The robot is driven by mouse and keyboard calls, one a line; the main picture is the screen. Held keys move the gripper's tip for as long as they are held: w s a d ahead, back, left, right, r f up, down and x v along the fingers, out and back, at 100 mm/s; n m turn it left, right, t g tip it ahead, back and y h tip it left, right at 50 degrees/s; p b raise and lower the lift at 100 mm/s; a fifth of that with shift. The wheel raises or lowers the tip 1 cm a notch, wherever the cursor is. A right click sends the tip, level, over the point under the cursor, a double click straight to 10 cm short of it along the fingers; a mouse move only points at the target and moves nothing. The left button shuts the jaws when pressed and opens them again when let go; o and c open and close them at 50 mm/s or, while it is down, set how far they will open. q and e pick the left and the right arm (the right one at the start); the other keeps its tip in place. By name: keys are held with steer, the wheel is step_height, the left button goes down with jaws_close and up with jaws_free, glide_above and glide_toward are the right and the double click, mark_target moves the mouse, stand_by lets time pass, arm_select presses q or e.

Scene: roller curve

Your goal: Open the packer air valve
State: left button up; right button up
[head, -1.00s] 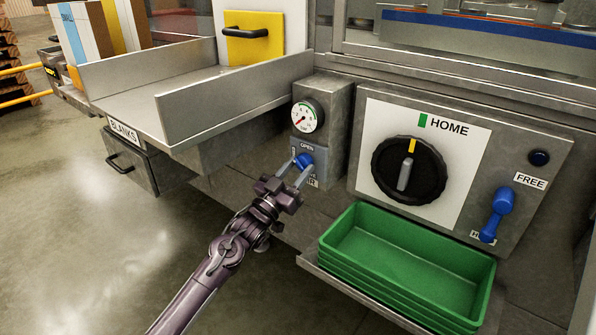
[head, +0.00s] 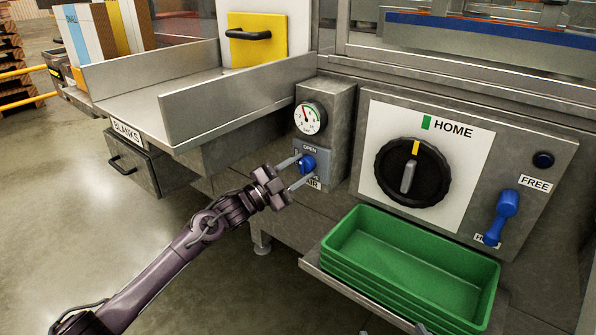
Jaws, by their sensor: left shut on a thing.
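The packer air valve is a blue knob (head: 308,163) on a small grey box, with an OPEN label above it and a partly hidden AIR label below. My left gripper (head: 303,170) comes in from the lower left and is shut on the blue knob, one finger on its upper left and one below right. The gripper hides part of the knob and plate. A round pressure gauge (head: 310,119) sits above the valve, its needle pointing up and slightly left.
To the right is a panel with a black HOME dial (head: 412,172) and a blue lever (head: 502,217) pointing down at HOLD, below a FREE label. Green trays (head: 410,262) stack below it. A metal chute (head: 190,95) marked BLANKS is at upper left.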

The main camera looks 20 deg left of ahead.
arm_select(q)
steer(key=shift+m, duration=0.4)
steer(key=shift+g, duration=0.3)
arm_select(e)
steer(key=shift+s+f, duration=0.1)
steer(key=shift+f, duration=0.05)
arm_select(q)
steer(key=o, duration=1)
steer(key=shift+s+a+f, duration=0.1)
steer(key=shift+s+a, duration=0.1)
steer(key=p+v, duration=0.1)
steer(key=v, duration=0.6)
steer(key=shift+s+f, duration=0.1)
arm_select(e)
steer(key=s+d+f+g+h, duration=0.1)
steer(key=s+f+g, duration=0.3)
steer(key=f, duration=0.4)
steer(key=shift+s+d+g+h, duration=0.15)
steer(key=shift+s+g+h, duration=0.2)
steer(key=shift+s, duration=0.45)
